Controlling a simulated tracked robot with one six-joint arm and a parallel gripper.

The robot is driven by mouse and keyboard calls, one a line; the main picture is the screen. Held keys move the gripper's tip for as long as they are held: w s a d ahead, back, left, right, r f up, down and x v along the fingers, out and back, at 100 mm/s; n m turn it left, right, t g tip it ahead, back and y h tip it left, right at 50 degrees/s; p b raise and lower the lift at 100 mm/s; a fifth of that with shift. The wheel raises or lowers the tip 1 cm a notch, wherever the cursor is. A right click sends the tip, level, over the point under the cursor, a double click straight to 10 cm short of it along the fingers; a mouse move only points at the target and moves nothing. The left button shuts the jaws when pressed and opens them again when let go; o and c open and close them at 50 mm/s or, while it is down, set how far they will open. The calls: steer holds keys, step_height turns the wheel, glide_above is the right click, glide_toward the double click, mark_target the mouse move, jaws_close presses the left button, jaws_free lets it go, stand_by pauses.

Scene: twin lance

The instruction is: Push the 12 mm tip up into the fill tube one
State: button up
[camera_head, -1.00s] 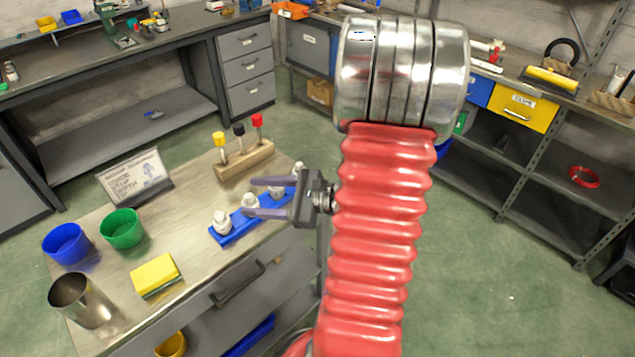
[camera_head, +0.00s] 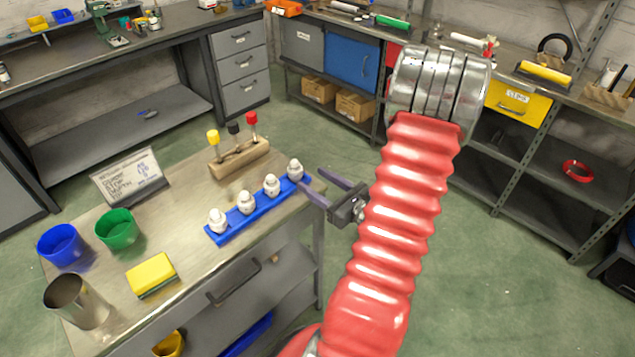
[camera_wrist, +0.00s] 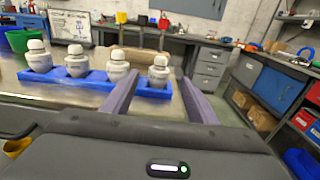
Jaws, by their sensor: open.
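A blue rack (camera_head: 229,236) on the near bench holds several white, round-topped pieces in a row. I cannot tell which is the 12 mm tip, and no fill tube is clearly identifiable. My gripper (camera_head: 312,180) is open and empty, its purple fingers pointing at the right end of the rack. The end white piece (camera_head: 295,169) is just beyond the fingertips in the head view. In the wrist view that piece (camera_wrist: 158,72) shows between the fingers (camera_wrist: 159,82), ahead of them and apart from the far finger; contact with the left finger cannot be told.
A wooden block (camera_head: 240,160) with yellow, black and red-topped tools stands behind the rack. A sign (camera_head: 128,176), blue cup (camera_head: 60,245), green cup (camera_head: 115,230), metal cup (camera_head: 76,302) and yellow sponge (camera_head: 151,273) stand left. Open floor lies right of the bench.

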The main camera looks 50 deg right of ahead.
mark_target(294, 161)
steer(key=shift+w+d+f, duration=0.15)
steer(key=shift+w+f, duration=0.25)
steer(key=shift+w, duration=1.05)
steer(key=shift+w+d+f, duration=0.2)
steer(key=shift+w+f, duration=0.2)
steer(key=shift+w, duration=1.05)
steer(key=shift+w+d+f, duration=0.15)
steer(key=shift+w+f, duration=0.25)
steer(key=shift+w, duration=1.05)
steer(key=shift+c, duration=0.4)
steer(key=c, duration=1.2)
steer(key=shift+o, duration=0.2)
steer(key=shift+r, duration=0.1)
steer(key=shift+r, duration=2.4)
